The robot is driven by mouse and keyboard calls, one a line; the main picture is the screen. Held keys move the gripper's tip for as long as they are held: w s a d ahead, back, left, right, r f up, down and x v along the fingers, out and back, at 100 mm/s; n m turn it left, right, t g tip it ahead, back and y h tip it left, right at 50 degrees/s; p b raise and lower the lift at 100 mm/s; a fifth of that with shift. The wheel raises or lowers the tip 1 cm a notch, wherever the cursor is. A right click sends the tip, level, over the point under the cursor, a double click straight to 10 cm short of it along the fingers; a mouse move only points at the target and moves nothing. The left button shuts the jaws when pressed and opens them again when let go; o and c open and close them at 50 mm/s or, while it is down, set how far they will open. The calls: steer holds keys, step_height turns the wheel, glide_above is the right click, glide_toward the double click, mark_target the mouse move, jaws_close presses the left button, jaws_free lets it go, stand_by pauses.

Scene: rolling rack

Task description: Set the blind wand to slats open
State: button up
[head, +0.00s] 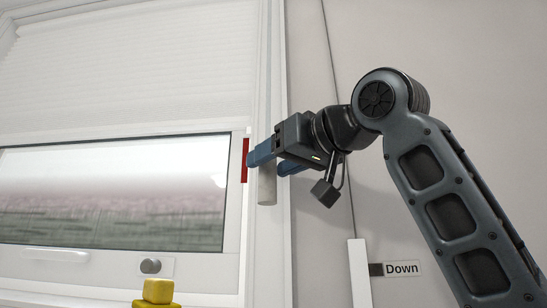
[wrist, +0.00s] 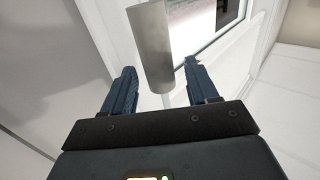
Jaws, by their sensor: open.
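The blind wand (head: 267,188) hangs upright beside the window frame; its grey cylindrical lower end shows just below my gripper (head: 276,162). The fingers are open, one on each side, with visible gaps to the rod in that view. The white pleated blind (head: 130,75) covers the upper window. Part of the wand's upper length is hidden behind my gripper in the head view.
A red strip (head: 245,160) stands on the frame beside the fingers. The window pane (head: 115,195) has a knob (head: 150,265) below it. Yellow blocks (head: 158,291) are at the bottom. A white rail (head: 360,272) and a "Down" label (head: 402,269) are at lower right.

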steer(key=shift+w+a, duration=0.15)
steer(key=shift+w, duration=0.05)
jaws_close()
stand_by(0.5)
